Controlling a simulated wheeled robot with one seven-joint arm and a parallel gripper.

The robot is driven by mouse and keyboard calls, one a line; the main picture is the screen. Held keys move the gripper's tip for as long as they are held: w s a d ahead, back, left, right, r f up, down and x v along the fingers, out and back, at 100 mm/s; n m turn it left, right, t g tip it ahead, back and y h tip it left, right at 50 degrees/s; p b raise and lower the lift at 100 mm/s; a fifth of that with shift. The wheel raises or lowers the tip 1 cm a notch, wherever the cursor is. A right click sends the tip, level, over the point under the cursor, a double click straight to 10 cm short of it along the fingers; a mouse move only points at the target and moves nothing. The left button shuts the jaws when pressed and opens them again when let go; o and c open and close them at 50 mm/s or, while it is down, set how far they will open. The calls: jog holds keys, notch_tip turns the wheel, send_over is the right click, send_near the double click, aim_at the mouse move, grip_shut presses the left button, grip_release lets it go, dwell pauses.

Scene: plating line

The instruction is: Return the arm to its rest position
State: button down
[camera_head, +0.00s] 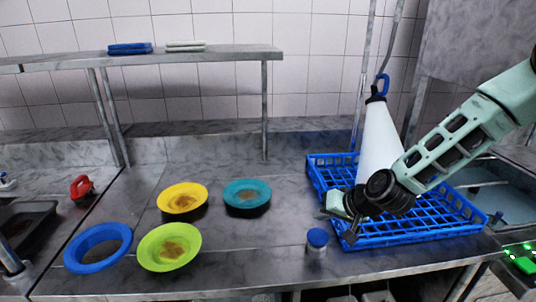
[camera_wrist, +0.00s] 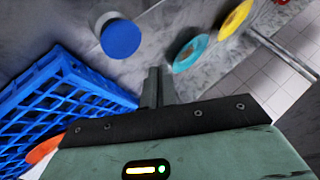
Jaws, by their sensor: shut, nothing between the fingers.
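My gripper (camera_head: 340,221) is at the end of my pale green arm, which reaches in from the right over the blue rack. The gripper is shut and empty, a little above the front left part of the rack. In the wrist view its fingers (camera_wrist: 157,88) are together with nothing between them. A small jar with a blue lid (camera_head: 317,239) stands on the steel counter just left of the gripper, apart from it. Its lid also shows in the wrist view (camera_wrist: 120,39).
The blue rack (camera_head: 455,228) lies under my arm, with a white cone-shaped thing (camera_head: 381,140) behind the arm. Yellow (camera_head: 182,193), teal (camera_head: 247,189) and green (camera_head: 169,261) dishes and a blue ring (camera_head: 70,256) are at left. A shelf (camera_head: 200,58) stands behind.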

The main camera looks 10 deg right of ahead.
jog(key=s+a+r+n+g+h+b, duration=0.15)
jog(key=s+a+n+g, duration=0.5)
jog(key=s, duration=0.65)
jog(key=s+r+n+h+b, duration=0.1)
jog(key=s+r, duration=0.2)
jog(key=s, duration=0.6)
jog(key=s+r+n+h+b, duration=0.1)
jog(key=s+r+h, duration=0.1)
jog(key=s, duration=0.7)
jog(key=shift+s+d+r+n+g+b, duration=0.15)
jog(key=shift+s+r+n+g+b, duration=0.25)
jog(key=shift+r, duration=0.4)
